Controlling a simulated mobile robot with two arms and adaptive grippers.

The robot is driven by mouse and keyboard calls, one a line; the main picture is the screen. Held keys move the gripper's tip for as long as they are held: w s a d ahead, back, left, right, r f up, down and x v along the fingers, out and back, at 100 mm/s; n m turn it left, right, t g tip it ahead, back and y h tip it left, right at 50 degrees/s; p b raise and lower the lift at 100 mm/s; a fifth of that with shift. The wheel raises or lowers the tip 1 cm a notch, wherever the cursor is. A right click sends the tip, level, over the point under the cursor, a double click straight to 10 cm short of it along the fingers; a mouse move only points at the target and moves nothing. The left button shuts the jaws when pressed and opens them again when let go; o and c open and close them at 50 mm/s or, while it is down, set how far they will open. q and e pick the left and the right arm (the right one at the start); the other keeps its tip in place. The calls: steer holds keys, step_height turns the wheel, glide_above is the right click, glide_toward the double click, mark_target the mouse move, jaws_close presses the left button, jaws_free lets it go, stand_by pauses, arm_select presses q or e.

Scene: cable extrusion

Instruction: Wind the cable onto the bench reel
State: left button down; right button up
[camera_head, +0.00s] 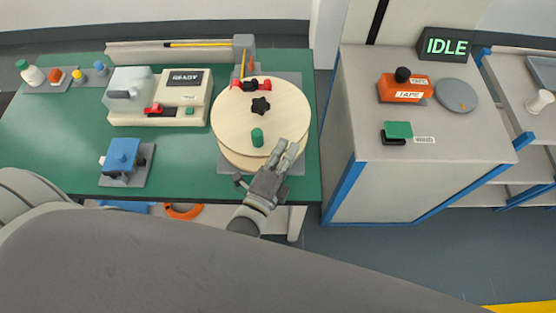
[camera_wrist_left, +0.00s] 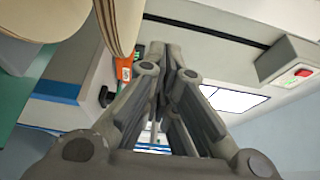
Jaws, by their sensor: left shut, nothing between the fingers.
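The bench reel (camera_head: 232,125) is a pale wooden disc lying flat on a grey base on the green bench. It has a black star knob (camera_head: 261,106) in the middle and a green crank handle (camera_head: 257,137) near its front edge. A red and black clamp (camera_head: 251,85) sits at its back edge. My left gripper (camera_head: 289,150) is shut and empty at the reel's front right edge; I cannot tell whether it touches. In the left wrist view its fingertips (camera_wrist_left: 174,60) meet, with the reel's edge (camera_wrist_left: 120,22) beside them. My right gripper is not in view.
A beige machine (camera_head: 146,110) reading READY and a blue device (camera_head: 122,155) stand left of the reel. An orange loop (camera_head: 183,211) shows below the green bench (camera_head: 60,125).

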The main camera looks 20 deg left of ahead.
mark_target(271, 154)
arm_select(q)
steer(key=shift+s+a+p, duration=0.1)
steer(key=shift+a+p, duration=0.7)
steer(key=shift+a, duration=1.1)
